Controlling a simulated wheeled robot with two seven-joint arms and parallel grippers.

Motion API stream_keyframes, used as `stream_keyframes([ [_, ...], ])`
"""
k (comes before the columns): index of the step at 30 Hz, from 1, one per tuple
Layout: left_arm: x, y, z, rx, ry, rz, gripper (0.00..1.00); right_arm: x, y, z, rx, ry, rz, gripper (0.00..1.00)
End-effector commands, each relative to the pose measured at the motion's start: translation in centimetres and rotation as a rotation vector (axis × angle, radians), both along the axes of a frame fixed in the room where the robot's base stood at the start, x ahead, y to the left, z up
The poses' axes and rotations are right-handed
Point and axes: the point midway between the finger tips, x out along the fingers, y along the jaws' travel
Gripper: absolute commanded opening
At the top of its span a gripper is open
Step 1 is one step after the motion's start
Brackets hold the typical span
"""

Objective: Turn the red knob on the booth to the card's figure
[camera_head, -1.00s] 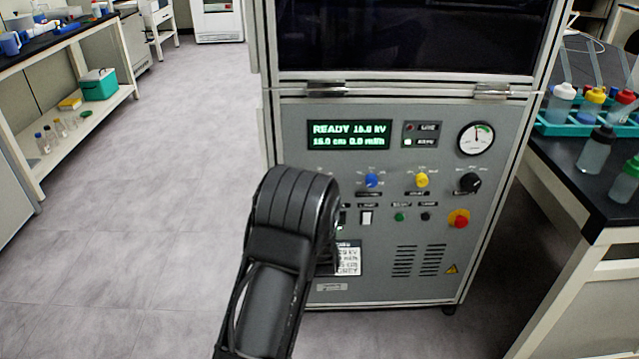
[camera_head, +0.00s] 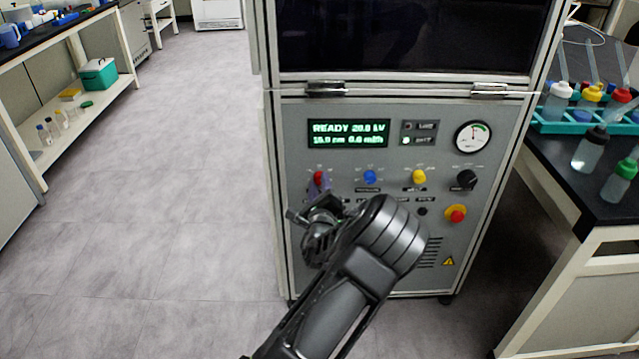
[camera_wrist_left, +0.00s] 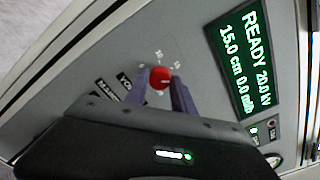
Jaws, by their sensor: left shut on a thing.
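The red knob (camera_head: 318,179) is at the left of the row of knobs on the grey booth panel (camera_head: 290,150). My left gripper (camera_head: 319,192) reaches up to it from below and is shut on it. In the wrist view the red knob (camera_wrist_left: 160,77) sits between the two fingertips, with scale marks around it. The display (camera_head: 348,133) reads READY 20.0 kV, 15.0 cm and 0.0 ml/h. The card low on the panel is hidden behind my left arm. My right gripper is not in view.
Blue (camera_head: 370,177), yellow (camera_head: 418,176) and black (camera_head: 467,180) knobs sit to the right of the red one. A red and yellow stop button (camera_head: 456,215) is lower right. A bench (camera_head: 600,200) with bottles stands at the right. The floor at left is clear.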

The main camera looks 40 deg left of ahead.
Motion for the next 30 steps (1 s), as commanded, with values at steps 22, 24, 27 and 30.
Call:
stream_keyframes([
  [22,0.06,-0.11,-0.06,0.363,0.277,-0.001,0.0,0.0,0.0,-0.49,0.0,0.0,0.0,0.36],
  [24,0.05,-0.1,-0.06,0.368,0.281,-0.001,0.0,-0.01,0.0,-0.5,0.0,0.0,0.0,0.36],
  [27,0.04,-0.09,-0.04,0.371,0.283,-0.001,0.0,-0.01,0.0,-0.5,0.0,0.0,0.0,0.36],
  [30,0.04,-0.09,-0.05,0.37,0.284,-0.001,0.0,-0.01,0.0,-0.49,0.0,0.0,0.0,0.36],
])
